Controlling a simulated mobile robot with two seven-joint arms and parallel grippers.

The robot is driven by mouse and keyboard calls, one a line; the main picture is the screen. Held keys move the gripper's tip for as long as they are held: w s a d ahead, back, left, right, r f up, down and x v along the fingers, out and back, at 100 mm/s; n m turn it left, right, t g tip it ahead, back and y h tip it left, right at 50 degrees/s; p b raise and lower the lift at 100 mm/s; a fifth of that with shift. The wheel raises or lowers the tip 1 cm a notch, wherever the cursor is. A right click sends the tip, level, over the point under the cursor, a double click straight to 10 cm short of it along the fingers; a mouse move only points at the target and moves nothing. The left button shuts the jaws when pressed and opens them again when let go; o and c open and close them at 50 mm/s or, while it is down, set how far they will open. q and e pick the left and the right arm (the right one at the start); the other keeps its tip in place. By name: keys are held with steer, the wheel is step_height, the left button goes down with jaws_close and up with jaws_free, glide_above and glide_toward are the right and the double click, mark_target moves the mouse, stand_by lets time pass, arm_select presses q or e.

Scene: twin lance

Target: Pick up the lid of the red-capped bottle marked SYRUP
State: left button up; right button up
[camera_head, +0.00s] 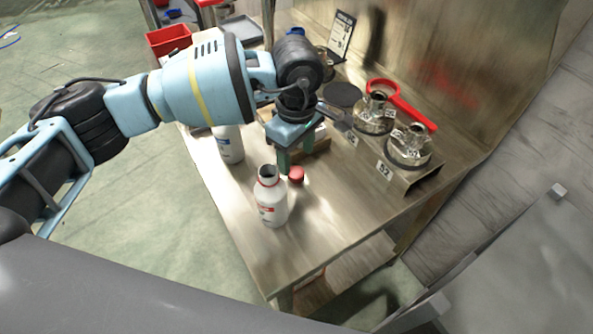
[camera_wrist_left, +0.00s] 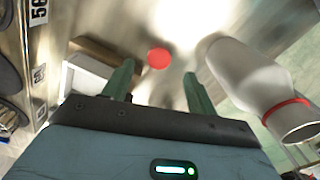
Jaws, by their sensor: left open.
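A white bottle (camera_head: 271,205) with a red ring at its neck stands upright and open near the table's front; its label is too small to read. It also shows in the left wrist view (camera_wrist_left: 248,75). A red round cap (camera_head: 297,174) lies on the table behind and right of the bottle. In the left wrist view the red cap (camera_wrist_left: 159,58) shows just beyond and between the fingertips. My left gripper (camera_head: 283,168) points down beside the cap, open and empty, its green fingers (camera_wrist_left: 158,75) apart. My right gripper is not in view.
A second white bottle (camera_head: 229,145) stands at the table's left edge. Metal fittings (camera_head: 409,147) on a raised stand and a red-handled tool (camera_head: 402,105) are at the right. A red bin (camera_head: 168,40) is at the back left. The table's front (camera_head: 300,245) is clear.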

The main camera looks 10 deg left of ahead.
mark_target(296, 171)
arm_select(q)
steer(key=shift+w+a+f, duration=0.15)
steer(key=shift+f, duration=2.45)
steer(key=shift+c, duration=0.4)
steer(key=c, duration=1)
